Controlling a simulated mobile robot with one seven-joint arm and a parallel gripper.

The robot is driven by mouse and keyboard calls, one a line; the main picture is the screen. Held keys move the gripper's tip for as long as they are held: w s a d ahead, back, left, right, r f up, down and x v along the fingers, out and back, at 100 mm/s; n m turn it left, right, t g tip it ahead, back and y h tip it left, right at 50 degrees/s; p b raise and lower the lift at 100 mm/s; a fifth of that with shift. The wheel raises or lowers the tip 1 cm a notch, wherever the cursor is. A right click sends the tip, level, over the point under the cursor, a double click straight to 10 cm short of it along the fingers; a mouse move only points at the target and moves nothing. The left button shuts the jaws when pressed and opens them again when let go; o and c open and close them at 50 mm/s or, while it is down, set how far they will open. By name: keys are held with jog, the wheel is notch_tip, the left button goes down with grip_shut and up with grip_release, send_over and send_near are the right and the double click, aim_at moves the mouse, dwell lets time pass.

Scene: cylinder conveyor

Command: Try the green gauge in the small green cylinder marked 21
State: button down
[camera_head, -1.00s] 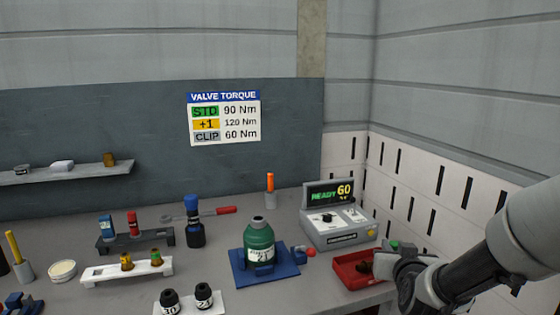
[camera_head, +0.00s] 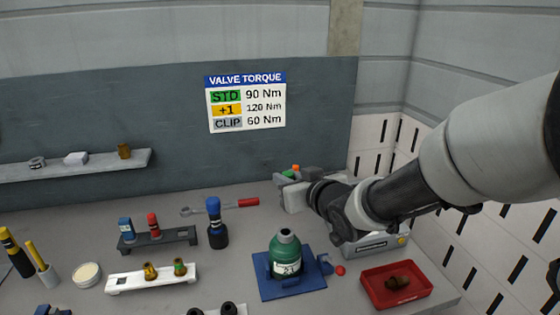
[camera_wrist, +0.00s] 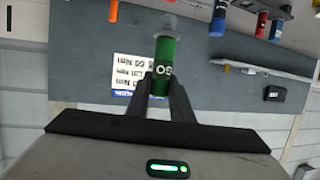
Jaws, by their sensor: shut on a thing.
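The small green cylinder (camera_head: 285,244) with a white label stands upright in a blue holder (camera_head: 290,288) on the bench. Its top shows a dark opening. My gripper (camera_head: 284,183) is raised behind and above it, over the back of the bench. In the wrist view my gripper (camera_wrist: 162,82) is shut on the green gauge (camera_wrist: 164,52), which has a grey end pointing away and a dark band with light lettering, upside down. Only a small green part of the gauge (camera_head: 288,173) shows in the head view. The gauge is apart from the cylinder.
A red tray (camera_head: 372,297) with a brown fitting is right of the cylinder. My arm partly hides the grey torque console (camera_head: 372,246). A white rack with brass valves (camera_head: 125,284), a blue-and-black tool (camera_head: 216,225) and a red-handled wrench (camera_head: 247,202) are left.

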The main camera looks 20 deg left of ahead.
jog(key=shift+s+a+r, duration=0.1)
jog(key=shift+a, duration=0.15)
jog(key=shift+d+f+b, duration=0.1)
jog(key=shift+f+b, duration=0.7)
jog(key=shift+f, duration=0.05)
notch_tip(320, 180, down, 5)
jog(key=b, duration=0.4)
jog(key=shift+r, duration=0.2)
jog(key=shift+f+b, duration=1.5)
jog(key=shift+b, duration=0.05)
jog(key=shift+r, duration=0.1)
dwell(0.3)
jog(key=shift+r+p, duration=3.15)
jog(key=shift+r, duration=0.55)
